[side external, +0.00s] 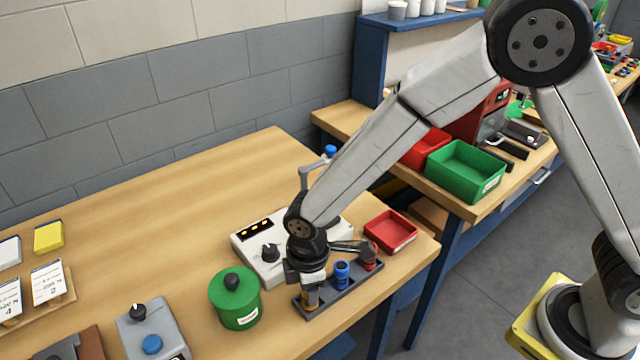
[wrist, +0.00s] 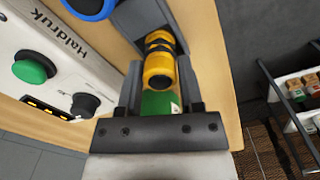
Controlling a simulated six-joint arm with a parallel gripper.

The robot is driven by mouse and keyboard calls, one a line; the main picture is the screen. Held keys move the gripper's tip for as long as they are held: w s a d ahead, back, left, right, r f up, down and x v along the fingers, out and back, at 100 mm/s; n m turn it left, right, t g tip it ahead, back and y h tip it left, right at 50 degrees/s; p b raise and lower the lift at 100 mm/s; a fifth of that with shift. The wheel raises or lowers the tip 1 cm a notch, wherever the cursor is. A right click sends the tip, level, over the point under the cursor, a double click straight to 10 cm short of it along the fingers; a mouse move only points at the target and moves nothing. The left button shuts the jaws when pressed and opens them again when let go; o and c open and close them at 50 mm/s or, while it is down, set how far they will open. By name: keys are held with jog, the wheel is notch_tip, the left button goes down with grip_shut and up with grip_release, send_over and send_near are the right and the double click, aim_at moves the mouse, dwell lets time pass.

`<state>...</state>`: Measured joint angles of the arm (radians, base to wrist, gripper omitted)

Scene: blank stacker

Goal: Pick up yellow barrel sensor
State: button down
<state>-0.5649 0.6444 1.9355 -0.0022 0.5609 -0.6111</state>
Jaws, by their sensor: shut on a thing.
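The yellow barrel sensor (wrist: 159,66) has black bands and lies between the two fingers of my gripper (wrist: 159,88) in the wrist view. In the side view its lower part (side external: 310,298) shows below my gripper (side external: 309,283), at the near left end of a grey rack (side external: 327,298). My gripper is shut on the sensor, which is still at its place in the rack. A blue barrel sensor (side external: 341,273) and a red one (side external: 369,260) stand in the same rack. The fingers hide part of the yellow sensor.
A green lidded canister (side external: 236,305) stands close left of the rack. A white control box (side external: 262,262) with a knob sits behind. A red tray (side external: 391,232) lies to the right near the bench edge. A grey box with a blue button (side external: 151,335) is at front left.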

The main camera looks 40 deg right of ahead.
jog(key=shift+r, duration=0.15)
jog(key=shift+r, duration=0.8)
jog(key=s+d+r, duration=0.6)
jog(key=s+r, duration=0.5)
jog(key=s, duration=0.1)
jog(key=shift+s, duration=0.3)
dwell(0.7)
